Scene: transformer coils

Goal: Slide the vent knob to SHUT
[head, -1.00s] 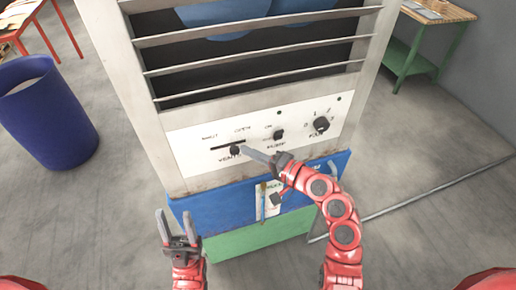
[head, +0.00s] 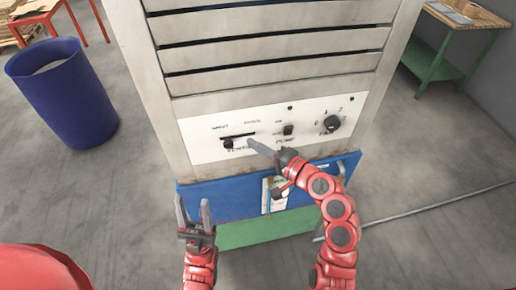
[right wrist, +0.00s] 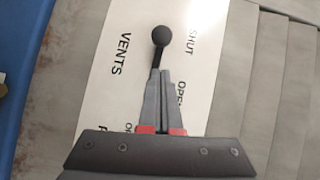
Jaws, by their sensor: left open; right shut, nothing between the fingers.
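The vent knob (head: 228,143) is a small black ball on a stem, at the left end of the dark slot above the word VENTS, on the SHUT side. In the right wrist view the knob (right wrist: 161,35) stands beside the printed SHUT, with OPEN further down. My right gripper (head: 251,144) is shut and empty, its tips just right of the knob. In the wrist view its fingertips (right wrist: 160,73) are at the stem's end; I cannot tell if they touch. My left gripper (head: 194,211) is open and empty, low in front of the cabinet.
The louvre slats (head: 270,50) above the panel lie nearly closed. The pump switch (head: 288,130) and fan dial (head: 332,122) are right of the knob. A blue bin (head: 62,92) stands at left, a green-legged table (head: 450,50) at right.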

